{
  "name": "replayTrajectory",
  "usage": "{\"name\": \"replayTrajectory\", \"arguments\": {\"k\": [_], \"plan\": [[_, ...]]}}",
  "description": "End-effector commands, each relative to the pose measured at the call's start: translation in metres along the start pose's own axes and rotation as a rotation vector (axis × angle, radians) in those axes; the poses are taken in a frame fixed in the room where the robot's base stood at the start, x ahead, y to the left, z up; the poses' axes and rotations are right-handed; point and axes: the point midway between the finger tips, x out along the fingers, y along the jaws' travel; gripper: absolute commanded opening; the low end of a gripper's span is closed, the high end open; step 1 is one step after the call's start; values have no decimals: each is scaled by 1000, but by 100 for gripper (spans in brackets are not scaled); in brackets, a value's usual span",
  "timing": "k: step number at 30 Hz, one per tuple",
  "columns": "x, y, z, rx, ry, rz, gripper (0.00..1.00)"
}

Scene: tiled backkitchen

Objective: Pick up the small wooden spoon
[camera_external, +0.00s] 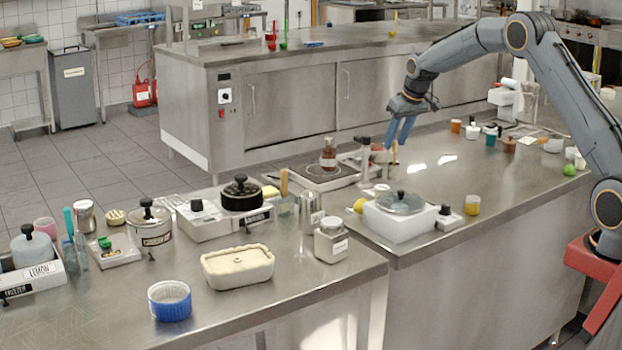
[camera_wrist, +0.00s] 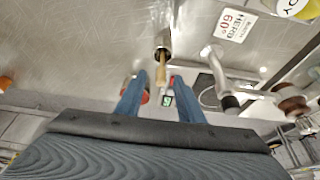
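A small wooden spoon (camera_wrist: 161,72) stands upright in a small metal cup (camera_wrist: 162,42) in the wrist view. In the external view its tan handle (camera_external: 395,151) shows on the right counter, just below my gripper (camera_external: 398,143). My gripper (camera_wrist: 159,77) points down with its two blue fingers apart. In the wrist view the spoon's handle appears between the fingertips, with a gap on each side. I cannot tell whether the spoon is within the fingers' depth. The spoon's lower end is hidden in the cup.
A silver stand (camera_external: 365,160) stands close left of my gripper. A hotplate with a brown bottle (camera_external: 328,155) is farther left. A white box with a lidded pan (camera_external: 400,204) is in front. Several jars stand right; bare counter (camera_external: 475,185) lies between.

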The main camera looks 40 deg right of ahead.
Motion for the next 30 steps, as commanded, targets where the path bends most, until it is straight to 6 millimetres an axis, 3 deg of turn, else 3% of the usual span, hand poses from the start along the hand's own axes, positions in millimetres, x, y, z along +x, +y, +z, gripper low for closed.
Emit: {"name": "replayTrajectory", "arguments": {"k": [4,12,18,30], "plan": [[13,0,1,0,-2,0,35],[15,0,1,0,-1,0,35],[15,0,1,0,-1,0,1],[8,0,-3,0,2,0,0]]}}
